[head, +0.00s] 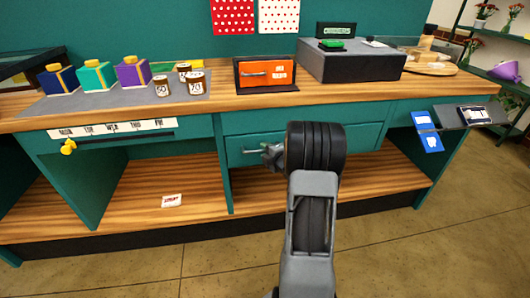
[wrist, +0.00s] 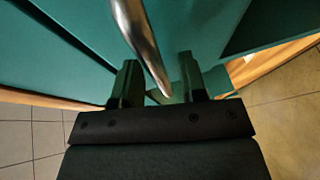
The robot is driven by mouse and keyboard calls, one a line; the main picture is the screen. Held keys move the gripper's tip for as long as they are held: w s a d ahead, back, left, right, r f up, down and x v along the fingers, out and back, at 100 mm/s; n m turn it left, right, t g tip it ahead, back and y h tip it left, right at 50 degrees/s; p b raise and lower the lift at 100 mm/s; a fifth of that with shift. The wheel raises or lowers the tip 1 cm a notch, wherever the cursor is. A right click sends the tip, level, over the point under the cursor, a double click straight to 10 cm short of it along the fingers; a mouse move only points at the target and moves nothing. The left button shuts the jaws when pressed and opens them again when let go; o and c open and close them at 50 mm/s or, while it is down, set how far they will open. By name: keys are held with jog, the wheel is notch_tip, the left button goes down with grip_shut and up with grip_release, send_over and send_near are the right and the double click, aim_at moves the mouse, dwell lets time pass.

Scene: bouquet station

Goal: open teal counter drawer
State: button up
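The teal counter drawer (head: 243,150) is under the wooden counter top, at the middle of the head view. Its front looks flush with the counter, and my arm covers its right part. In the wrist view its metal bar handle (wrist: 141,35) runs down from the top edge to between my fingers. My gripper (head: 268,156) is at the drawer front; in the wrist view its two fingers (wrist: 160,84) stand apart, one on each side of the handle. I see gaps beside the bar, so it does not look clamped.
The counter top (head: 217,103) carries coloured boxes, labelled jars (head: 195,83), an orange box (head: 266,73) and a grey block (head: 350,65). Below are open wooden shelves (head: 150,185) with a small card (head: 172,201). Blue cards (head: 427,131) hang at the right end. The floor at right is clear.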

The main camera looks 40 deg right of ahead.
jog(key=shift+w, duration=0.35)
grip_shut()
dwell(0.4)
